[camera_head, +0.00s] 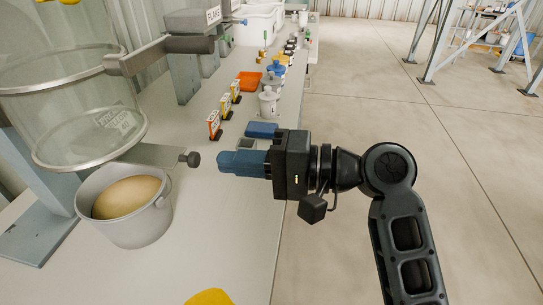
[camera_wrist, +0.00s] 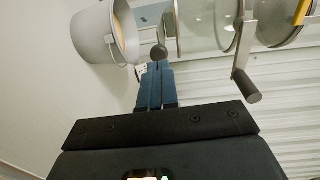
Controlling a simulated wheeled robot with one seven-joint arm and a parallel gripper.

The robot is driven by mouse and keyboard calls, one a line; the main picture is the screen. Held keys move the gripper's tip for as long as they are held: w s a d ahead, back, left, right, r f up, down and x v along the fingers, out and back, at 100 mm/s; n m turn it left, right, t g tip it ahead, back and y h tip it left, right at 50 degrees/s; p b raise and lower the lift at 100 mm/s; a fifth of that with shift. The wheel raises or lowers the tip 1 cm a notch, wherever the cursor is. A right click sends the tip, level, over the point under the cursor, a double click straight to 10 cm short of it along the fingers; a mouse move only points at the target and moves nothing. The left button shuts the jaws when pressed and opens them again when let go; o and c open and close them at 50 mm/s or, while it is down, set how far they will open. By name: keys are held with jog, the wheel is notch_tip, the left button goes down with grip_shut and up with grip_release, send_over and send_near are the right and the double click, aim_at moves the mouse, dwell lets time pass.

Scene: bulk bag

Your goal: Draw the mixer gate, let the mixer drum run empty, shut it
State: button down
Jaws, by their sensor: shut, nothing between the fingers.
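The clear mixer drum (camera_head: 75,115) stands at the left with a metal hoop round its foot; no material shows in its lower part. The mixer gate, a flat metal plate (camera_head: 150,153) ending in a dark knob (camera_head: 190,159), sticks out to the right below the drum. A grey bucket (camera_head: 140,228) stands below, holding a tan heap. My gripper (camera_head: 222,162) is shut and empty, its blue fingertips just right of the knob, apparently apart from it. In the wrist view the knob (camera_wrist: 159,52) shows just beyond the fingertips (camera_wrist: 156,66). The drum's outlet is hidden.
A handle bar (camera_head: 165,52) juts from the drum frame above the gate. Orange and yellow label stands (camera_head: 214,124), a blue block (camera_head: 261,130) and a white canister (camera_head: 268,102) stand behind my gripper. A yellow object (camera_head: 210,297) lies at the front. The bench right of the bucket is clear.

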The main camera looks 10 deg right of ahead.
aim_at(196, 158)
jog(key=shift+x, duration=1.6)
jog(key=p+x, duration=0.1)
jog(key=x, duration=0.4)
jog(key=shift+w+a+r, duration=0.1)
jog(key=shift+a+r, duration=0.1)
jog(key=shift+a, duration=0.25)
